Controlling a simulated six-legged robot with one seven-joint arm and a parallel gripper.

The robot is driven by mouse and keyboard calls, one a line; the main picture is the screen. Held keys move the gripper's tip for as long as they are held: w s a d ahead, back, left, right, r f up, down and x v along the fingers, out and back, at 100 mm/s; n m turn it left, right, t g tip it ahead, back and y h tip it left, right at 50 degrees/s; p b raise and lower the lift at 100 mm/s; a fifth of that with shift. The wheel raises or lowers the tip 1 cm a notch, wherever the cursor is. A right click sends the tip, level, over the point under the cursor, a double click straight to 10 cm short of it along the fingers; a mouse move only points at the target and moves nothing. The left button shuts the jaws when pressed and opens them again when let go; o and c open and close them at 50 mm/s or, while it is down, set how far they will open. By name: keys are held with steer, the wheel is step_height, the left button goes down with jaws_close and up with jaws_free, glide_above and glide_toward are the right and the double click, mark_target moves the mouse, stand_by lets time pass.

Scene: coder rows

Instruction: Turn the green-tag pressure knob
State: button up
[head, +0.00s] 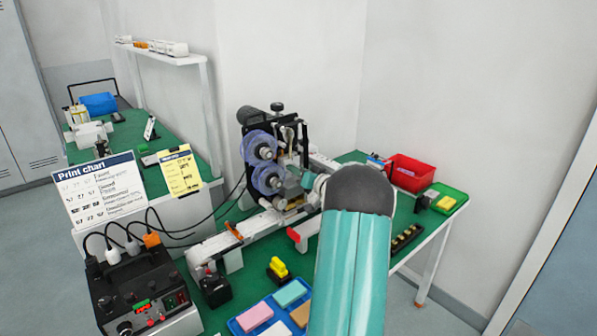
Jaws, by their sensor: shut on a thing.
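The coder machine (262,168) stands on the green bench, with two purple rolls and a black frame. My arm reaches over the bench from the lower right, and its dark elbow hides part of the machine's right side. My gripper (308,180) shows only as a small teal and grey piece at the machine's right side. It is shut on a small part there that looks like a knob. The fingertips and the knob are too small and too covered to see clearly. I cannot make out a green tag.
A control box (145,290) with cables stands at the lower left. A blue tray (240,327) with coloured blocks and a yellow stamp (278,268) lie in front. A red bin (410,172) and green tray (462,197) stand at the right. A print chart (100,188) stands left.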

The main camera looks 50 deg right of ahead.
steer(key=m, duration=0.8)
steer(key=shift+m, duration=0.4)
steer(key=o, duration=1)
steer(key=shift+c, duration=0.2)
steer(key=v, duration=1.3)
steer(key=shift+s, duration=0.35)
